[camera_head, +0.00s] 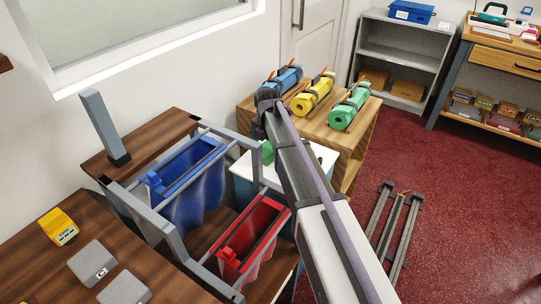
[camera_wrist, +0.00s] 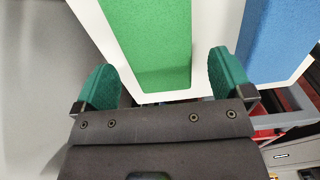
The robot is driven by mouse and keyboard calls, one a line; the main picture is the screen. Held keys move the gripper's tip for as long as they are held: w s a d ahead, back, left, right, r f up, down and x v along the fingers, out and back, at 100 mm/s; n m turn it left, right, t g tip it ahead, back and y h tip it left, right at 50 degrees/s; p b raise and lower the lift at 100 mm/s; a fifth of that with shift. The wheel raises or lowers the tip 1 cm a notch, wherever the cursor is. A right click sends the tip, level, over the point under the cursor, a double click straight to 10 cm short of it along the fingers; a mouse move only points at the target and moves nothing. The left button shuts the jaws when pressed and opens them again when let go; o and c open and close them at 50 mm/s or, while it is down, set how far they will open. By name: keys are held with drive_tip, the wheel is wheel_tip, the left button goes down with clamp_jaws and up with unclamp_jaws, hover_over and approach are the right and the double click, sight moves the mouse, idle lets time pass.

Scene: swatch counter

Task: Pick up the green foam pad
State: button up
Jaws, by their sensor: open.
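The green foam pad (camera_wrist: 150,40) is a long green block on a white surface (camera_wrist: 212,50) in the wrist view. Its near end lies between the two teal fingertips of my gripper (camera_wrist: 165,82), which is open. There is a gap on each side, and nothing is gripped. How far the fingertips are above the pad is hard to tell. In the head view, a bit of green (camera_head: 267,152), likely the pad, shows on a white-topped stand (camera_head: 243,167), partly hidden by my arm. My fingers are not clear there.
A blue pad (camera_wrist: 275,40) lies to the right of the green one. In the head view, a rack with a blue bag (camera_head: 190,190) and red bag (camera_head: 250,235) stands close by. Blue, yellow (camera_head: 313,95) and green rolls (camera_head: 350,108) sit on a wooden cabinet behind.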

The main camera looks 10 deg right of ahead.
sight(267, 148)
wheel_tip(267, 148, down, 3)
drive_tip(key=shift+f+b, duration=0.2)
drive_tip(key=shift+b, duration=0.65)
drive_tip(key=shift+r, duration=0.25)
drive_tip(key=c, duration=1)
